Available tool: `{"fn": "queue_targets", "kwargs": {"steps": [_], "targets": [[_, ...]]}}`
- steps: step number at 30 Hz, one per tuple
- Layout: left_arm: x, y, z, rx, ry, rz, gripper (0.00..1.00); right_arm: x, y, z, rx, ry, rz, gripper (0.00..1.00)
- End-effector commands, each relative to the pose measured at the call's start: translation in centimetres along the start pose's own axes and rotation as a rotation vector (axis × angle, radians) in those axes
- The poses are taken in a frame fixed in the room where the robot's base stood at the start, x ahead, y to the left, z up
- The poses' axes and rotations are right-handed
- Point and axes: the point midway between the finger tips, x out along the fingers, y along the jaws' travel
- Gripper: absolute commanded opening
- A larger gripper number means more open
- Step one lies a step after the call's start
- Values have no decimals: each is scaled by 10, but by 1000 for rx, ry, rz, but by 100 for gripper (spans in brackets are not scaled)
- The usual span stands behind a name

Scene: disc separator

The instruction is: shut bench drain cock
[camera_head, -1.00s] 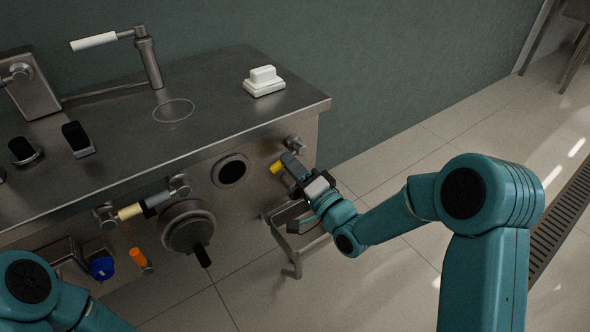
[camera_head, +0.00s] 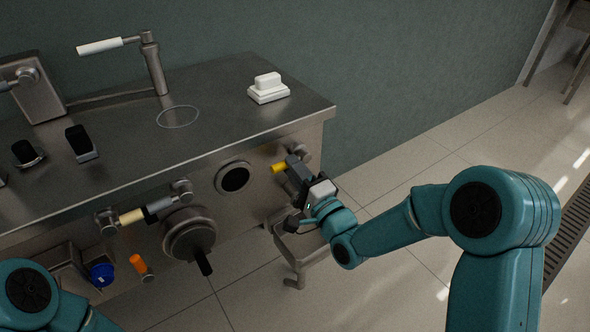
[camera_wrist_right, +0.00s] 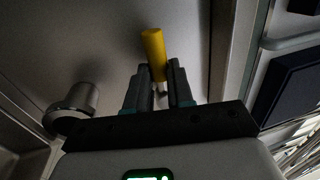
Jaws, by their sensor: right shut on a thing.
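The drain cock has a yellow handle (camera_head: 279,168) at the right end of the steel bench's front, beside a round metal fitting (camera_head: 300,152). My right gripper (camera_head: 292,169) is shut on this handle. In the right wrist view, the yellow handle (camera_wrist_right: 153,48) sticks out past the two dark fingers of the right gripper (camera_wrist_right: 158,72). The left gripper is out of view; only part of my left arm shows at the lower left.
The steel bench (camera_head: 225,110) carries a white block (camera_head: 268,88) and a lever with a white grip (camera_head: 100,46). A cream-gripped handle (camera_head: 132,216), a round black-handled valve (camera_head: 189,238) and a metal frame (camera_head: 297,255) are at its front.

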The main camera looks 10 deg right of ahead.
Motion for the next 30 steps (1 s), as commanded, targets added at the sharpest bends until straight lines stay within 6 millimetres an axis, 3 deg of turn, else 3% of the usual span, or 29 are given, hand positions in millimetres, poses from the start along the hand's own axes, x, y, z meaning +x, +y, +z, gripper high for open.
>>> {"fn": "queue_targets", "kwargs": {"steps": [5, 6, 7, 8, 16, 20, 23, 30], "targets": [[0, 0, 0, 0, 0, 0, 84, 0, -1, -1, 3, 3, -3, 0], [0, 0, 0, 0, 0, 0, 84, 0, -1, -1, 3, 3, -3, 35], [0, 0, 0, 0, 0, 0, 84, 0, -1, -1, 3, 3, -3, 45], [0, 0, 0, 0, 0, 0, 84, 0, -1, -1, 2, 3, -3, 47], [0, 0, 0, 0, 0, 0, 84, 0, 0, 0, 1, 1, -1, 47], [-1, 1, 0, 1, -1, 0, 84, -11, 0, -1, 1, 2, 1, 47], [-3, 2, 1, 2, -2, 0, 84, -30, -1, -1, 3, 3, 3, 47], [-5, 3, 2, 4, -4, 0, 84, -96, 1, -2, 3, 6, 4, 47]]}}
